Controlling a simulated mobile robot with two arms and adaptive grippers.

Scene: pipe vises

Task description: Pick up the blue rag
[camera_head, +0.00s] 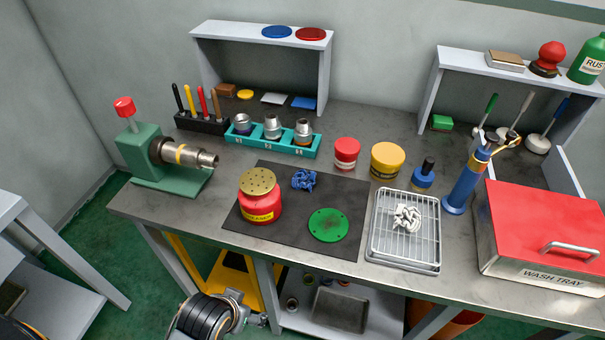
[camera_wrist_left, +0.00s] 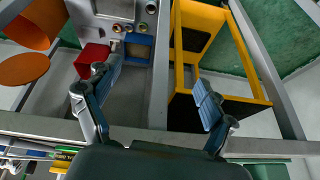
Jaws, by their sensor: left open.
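The crumpled blue rag (camera_head: 304,179) lies on the dark mat (camera_head: 272,238) on the workbench, between the red can with a perforated brass top (camera_head: 260,196) and the green disc (camera_head: 328,225). In the left wrist view my left gripper (camera_wrist_left: 157,88) is open, with nothing between its fingers. It faces the space under the bench, and the rag is not in that view. In the head view part of my left arm shows at the bottom, in front of the bench and apart from the rag. My right gripper is not in view.
A teal socket holder (camera_head: 272,139) stands behind the mat. A wire-rack tray with a white rag (camera_head: 407,217) sits to its right, and a green vise (camera_head: 150,158) to its left. The bench's front edge lies between my left arm and the mat. A red-lidded wash tray (camera_head: 540,232) is far right.

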